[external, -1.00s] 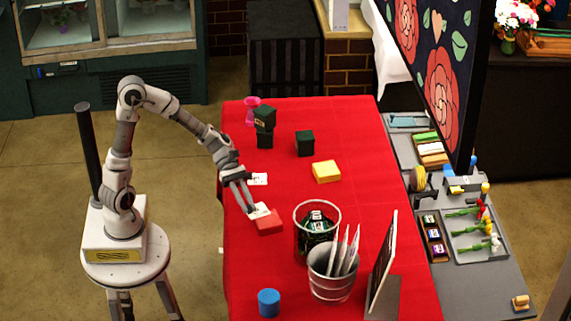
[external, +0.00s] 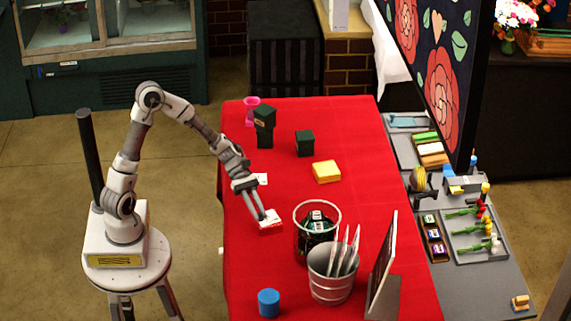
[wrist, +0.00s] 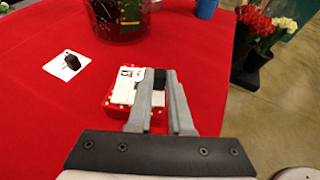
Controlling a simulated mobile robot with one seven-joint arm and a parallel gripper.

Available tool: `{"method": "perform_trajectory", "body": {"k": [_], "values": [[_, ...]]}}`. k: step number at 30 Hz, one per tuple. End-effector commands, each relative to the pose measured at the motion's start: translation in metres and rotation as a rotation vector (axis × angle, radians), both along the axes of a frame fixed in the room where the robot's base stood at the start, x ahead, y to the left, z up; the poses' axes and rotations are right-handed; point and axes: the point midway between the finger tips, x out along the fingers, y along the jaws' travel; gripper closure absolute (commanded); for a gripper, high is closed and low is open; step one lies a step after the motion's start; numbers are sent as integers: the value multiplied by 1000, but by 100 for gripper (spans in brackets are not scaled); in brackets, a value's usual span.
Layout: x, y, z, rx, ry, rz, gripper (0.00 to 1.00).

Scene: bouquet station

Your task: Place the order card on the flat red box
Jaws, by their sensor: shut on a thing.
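The order card (external: 271,214) is a small white card with dark print. My gripper (external: 265,214) is shut on it from above, gripping a dark block between the fingers. In the wrist view the card (wrist: 124,88) lies flat over the red box (wrist: 107,109), left of my fingers (wrist: 159,76). The flat red box (external: 270,229) is directly below the card in the external view. The card looks very close to the box top; I cannot tell whether it touches. My fingers hide part of the card and box.
A glass container with a red band (external: 316,247) and a metal bucket (external: 333,287) stand right of the box. Another white card (external: 262,179) lies behind it.

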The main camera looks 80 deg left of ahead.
Motion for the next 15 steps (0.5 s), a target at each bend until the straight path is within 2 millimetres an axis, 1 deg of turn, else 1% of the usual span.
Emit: {"method": "perform_trajectory", "body": {"k": [4,5,9,10,15], "values": [[0,0,-4,0,1,0,100],[0,0,-4,0,1,0,80],[0,0,-3,0,1,0,55],[0,0,-3,0,1,0,52],[0,0,-3,0,0,0,52]]}}
